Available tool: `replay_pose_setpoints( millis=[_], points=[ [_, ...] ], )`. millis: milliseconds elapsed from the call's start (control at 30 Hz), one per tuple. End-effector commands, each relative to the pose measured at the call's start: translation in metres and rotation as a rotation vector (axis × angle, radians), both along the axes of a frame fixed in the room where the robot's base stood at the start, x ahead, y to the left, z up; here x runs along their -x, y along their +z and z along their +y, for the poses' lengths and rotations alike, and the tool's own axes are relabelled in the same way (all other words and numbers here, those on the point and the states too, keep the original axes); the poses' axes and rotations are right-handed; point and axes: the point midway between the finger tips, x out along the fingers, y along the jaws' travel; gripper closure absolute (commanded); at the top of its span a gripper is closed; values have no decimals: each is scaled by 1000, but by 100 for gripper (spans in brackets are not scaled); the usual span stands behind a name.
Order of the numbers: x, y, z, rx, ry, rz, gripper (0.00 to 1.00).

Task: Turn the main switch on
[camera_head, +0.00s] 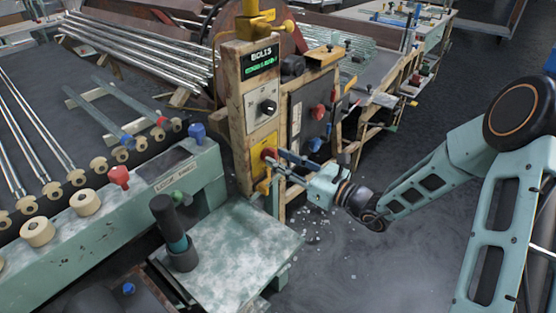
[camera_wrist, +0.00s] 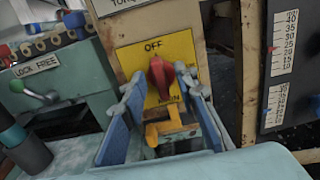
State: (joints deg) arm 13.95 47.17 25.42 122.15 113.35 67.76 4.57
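The main switch is a red knob (camera_wrist: 160,76) on a yellow plate (camera_wrist: 184,45) marked OFF at the top. Lettering lower on the plate is partly hidden by my fingers. In the head view the red knob (camera_head: 268,154) sits low on the wooden control post (camera_head: 238,110). My gripper (camera_wrist: 156,92) is open, with one blue-padded finger on each side of the knob and gaps still showing. In the head view my gripper (camera_head: 281,163) reaches the post from the right. The knob stands roughly upright, tilted a little.
A yellow piece (camera_wrist: 152,134) juts out below the knob. Above it on the post are a black dial (camera_head: 267,107) and a green-lit display (camera_head: 262,62). A dark panel (camera_head: 312,112) with red and blue handles stands right of the post. A bench (camera_head: 225,245) lies below.

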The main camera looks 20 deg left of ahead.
Motion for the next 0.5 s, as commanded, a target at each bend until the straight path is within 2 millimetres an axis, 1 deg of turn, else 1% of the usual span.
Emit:
replay_pose_setpoints(
  millis=[33,133,400,433,500],
  points=[
    [-1,-1,5,-1,2,0,72],
    [-4,0,9,-1,0,0,72],
    [-4,0,11,0,0,0,72],
    [-4,0,11,0,0,0,74],
    [-4,0,11,0,0,0,81]
  ],
)
